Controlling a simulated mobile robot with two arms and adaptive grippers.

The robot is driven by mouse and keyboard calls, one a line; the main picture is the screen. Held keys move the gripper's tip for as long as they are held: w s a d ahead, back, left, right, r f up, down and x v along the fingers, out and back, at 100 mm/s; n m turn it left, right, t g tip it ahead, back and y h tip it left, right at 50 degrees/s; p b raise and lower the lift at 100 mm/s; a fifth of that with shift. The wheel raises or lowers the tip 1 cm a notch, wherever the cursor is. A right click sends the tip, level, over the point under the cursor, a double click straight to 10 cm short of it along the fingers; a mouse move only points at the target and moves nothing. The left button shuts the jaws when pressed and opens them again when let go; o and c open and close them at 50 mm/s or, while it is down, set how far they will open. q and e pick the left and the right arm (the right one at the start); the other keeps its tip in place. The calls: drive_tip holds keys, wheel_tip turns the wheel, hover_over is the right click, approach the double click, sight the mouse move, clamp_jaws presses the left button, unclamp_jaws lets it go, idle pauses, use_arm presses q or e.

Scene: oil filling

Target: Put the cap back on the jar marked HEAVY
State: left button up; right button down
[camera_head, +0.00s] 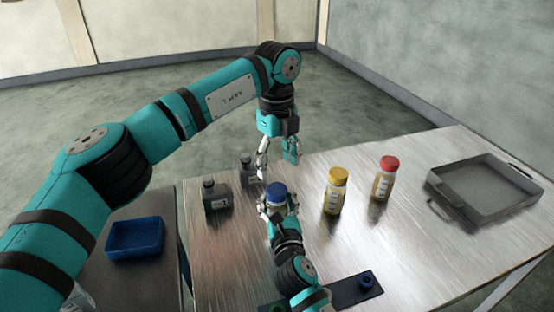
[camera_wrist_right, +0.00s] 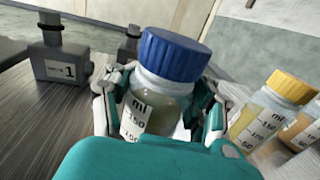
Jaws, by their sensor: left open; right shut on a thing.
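A clear jar with a blue cap (camera_wrist_right: 175,55) and an ml scale is between the fingers of my right gripper (camera_head: 279,206), which is shut on it. The cap sits on the jar's top; the jar looks roughly upright in the head view. My left gripper (camera_head: 278,160) is open and empty, pointing down just behind and above this jar. A yellow-capped jar (camera_head: 335,192) and a red-capped jar (camera_head: 384,178) stand on the table to the right, both with caps on. The yellow-capped jar also shows in the right wrist view (camera_wrist_right: 272,110). I can read no HEAVY mark on any jar.
Two dark grey blocks with knobs, one in front (camera_head: 217,196) and one behind (camera_head: 249,170), stand left of the held jar. A metal tray (camera_head: 440,190) lies at the right. A blue tray (camera_head: 135,254) is on the left side table. A dark strip (camera_head: 345,293) lies at the front.

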sight(277, 188)
use_arm(q)
drive_tip(key=shift+f, duration=3.95)
